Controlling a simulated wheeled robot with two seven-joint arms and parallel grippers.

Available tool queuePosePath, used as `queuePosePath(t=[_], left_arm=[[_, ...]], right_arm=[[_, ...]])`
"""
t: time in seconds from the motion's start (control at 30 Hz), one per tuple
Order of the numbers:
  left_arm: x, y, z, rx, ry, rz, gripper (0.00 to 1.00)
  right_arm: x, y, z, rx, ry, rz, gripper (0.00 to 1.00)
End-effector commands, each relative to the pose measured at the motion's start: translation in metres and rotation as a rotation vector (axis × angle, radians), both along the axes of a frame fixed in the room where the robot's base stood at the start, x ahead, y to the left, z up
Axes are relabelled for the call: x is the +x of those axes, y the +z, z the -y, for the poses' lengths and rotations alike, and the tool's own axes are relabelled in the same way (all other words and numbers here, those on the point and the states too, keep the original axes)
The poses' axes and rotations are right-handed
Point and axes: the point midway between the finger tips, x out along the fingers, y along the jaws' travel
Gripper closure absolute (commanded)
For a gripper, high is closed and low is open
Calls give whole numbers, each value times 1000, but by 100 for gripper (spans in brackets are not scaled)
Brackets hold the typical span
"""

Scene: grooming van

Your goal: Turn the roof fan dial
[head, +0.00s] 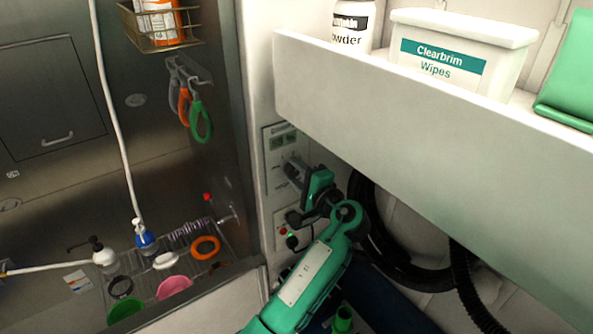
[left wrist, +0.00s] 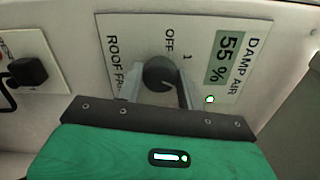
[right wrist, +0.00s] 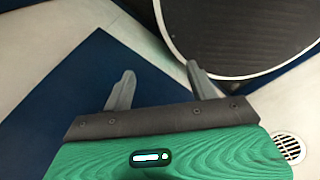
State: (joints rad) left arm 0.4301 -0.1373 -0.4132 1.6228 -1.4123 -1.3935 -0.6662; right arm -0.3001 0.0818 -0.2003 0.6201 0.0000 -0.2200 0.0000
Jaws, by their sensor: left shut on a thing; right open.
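The roof fan dial (left wrist: 158,70) is a dark round knob on a white wall panel (left wrist: 205,30) marked OFF, 1 and ROOF F…, the rest covered. My left gripper (left wrist: 160,78) is shut on the dial, one finger on each side; which mark the dial points at is unclear. In the head view the panel (head: 272,153) is on the wall below the shelf, and my left gripper (head: 296,172) reaches it and hides the dial. My right gripper (right wrist: 160,70) is open and empty, above the floor in the right wrist view.
A white shelf (head: 420,130) with a wipes box (head: 460,50) juts out above my left arm. A dark hose (head: 395,265) hangs on the right. A lower panel (head: 290,228) with a black plug is below. A metal tub with bottles is on the left.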

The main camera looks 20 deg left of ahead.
Motion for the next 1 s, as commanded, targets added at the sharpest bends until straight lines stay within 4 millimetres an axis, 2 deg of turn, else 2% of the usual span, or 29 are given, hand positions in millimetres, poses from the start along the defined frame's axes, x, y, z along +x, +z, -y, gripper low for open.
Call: queuePosePath(t=[0.47,0.5,0.6,1.0], left_arm=[[0,0,1,10,-1,-13,85],[0,0,1,10,-1,-13,60],[0,0,0,10,-1,-13,41],[0,0,0,9,0,-12,41]], right_arm=[[0,1,-3,3,-1,0,41],[0,1,-3,3,-2,0,41],[0,1,-4,4,-2,0,41],[0,1,-3,3,-2,0,41]])
